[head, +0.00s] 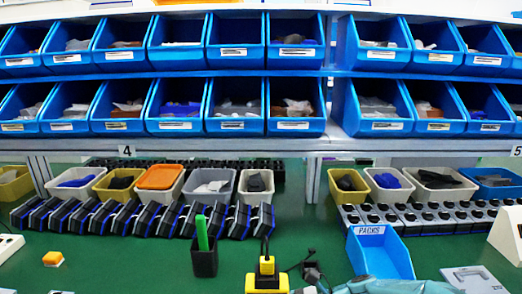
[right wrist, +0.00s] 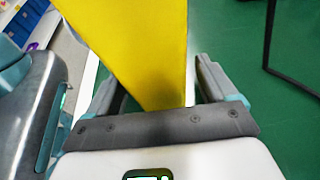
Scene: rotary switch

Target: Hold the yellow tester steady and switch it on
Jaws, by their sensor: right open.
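The yellow tester (head: 267,267) stands at the bottom of the head view, with black parts on its front and a thin dark lead rising from its top. In the right wrist view, a large yellow surface, the tester (right wrist: 135,40), lies between the fingers of my right gripper (right wrist: 156,75). The fingers are apart, and a gap shows at the right finger. I cannot tell whether the left finger touches it. The tester's switch cannot be made out. My right arm enters the head view at the bottom right. My left gripper is not in view.
A black cup (head: 204,262) with a green stick stands left of the tester. A blue PACKS bin (head: 380,255) stands to the right. Rows of devices and blue bins (head: 235,50) fill the back.

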